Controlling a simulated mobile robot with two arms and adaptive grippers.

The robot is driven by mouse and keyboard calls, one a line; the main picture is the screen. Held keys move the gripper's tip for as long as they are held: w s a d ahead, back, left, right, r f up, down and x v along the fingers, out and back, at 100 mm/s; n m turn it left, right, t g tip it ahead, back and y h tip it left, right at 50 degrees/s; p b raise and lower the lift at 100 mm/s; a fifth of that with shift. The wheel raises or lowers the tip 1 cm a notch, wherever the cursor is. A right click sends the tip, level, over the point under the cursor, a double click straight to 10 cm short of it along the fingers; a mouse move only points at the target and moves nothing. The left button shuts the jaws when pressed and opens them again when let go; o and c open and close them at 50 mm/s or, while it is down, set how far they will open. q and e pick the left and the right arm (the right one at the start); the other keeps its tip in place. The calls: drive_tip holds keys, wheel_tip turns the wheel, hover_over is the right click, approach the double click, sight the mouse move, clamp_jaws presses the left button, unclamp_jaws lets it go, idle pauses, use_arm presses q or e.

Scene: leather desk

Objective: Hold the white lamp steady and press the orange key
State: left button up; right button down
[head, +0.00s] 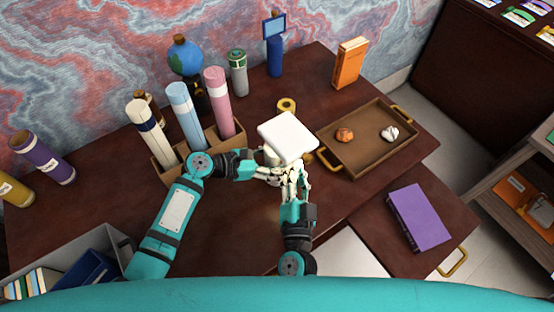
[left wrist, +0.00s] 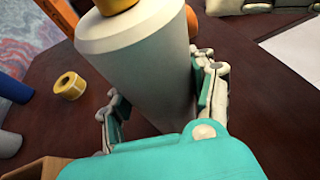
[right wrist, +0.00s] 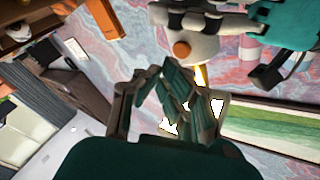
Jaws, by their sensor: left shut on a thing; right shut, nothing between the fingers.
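The white lamp (head: 288,135) stands near the middle of the desk, its square white shade on top in the head view. My left gripper (head: 268,170) is shut on the lamp's pale cylindrical body, which fills the space between its fingers in the left wrist view (left wrist: 150,55). An orange part (left wrist: 115,4) shows at the body's end there. A round orange key (right wrist: 181,49) shows on a pale part in the right wrist view. My right gripper (head: 293,180) is shut and empty, just in front of the lamp; its fingertips (right wrist: 178,85) appear apart from the orange key.
A brown tray (head: 350,168) with two small lumps lies right of the lamp. A yellow tape roll (head: 286,105) sits behind it. A holder (head: 162,172) with several tall tubes stands left. A purple book (head: 419,216) lies at front right.

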drive_tip(key=s+d, duration=0.3)
drive_tip(key=s, duration=0.2)
drive_tip(key=shift+d, duration=0.3)
idle(0.4)
use_arm(q)
drive_tip(key=o, duration=1.7)
drive_tip(key=v, duration=1.2)
drive_tip(key=shift+f, duration=0.1)
